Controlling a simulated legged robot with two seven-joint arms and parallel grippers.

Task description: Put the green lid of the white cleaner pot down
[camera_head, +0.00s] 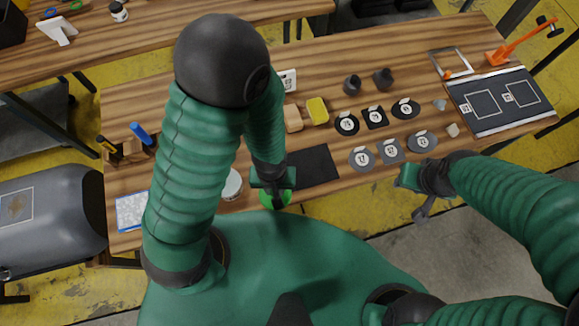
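The bright green lid (267,199) is under my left gripper (273,190) at the front edge of the wooden workbench. The gripper looks shut on the lid's top, but its fingers hide the contact point and most of the lid. Whether the lid touches the bench is hard to tell. The white pot (232,187) stands just left of the lid, partly hidden by my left arm. My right gripper (417,197) is by the bench's front edge at the right, apart from any object; its finger opening cannot be made out.
A black mat (314,168) lies right of the lid. Dark discs (346,123) and grey patches (362,157) with number labels lie farther right. A yellow sponge (318,110) and dark cups (383,78) stand behind.

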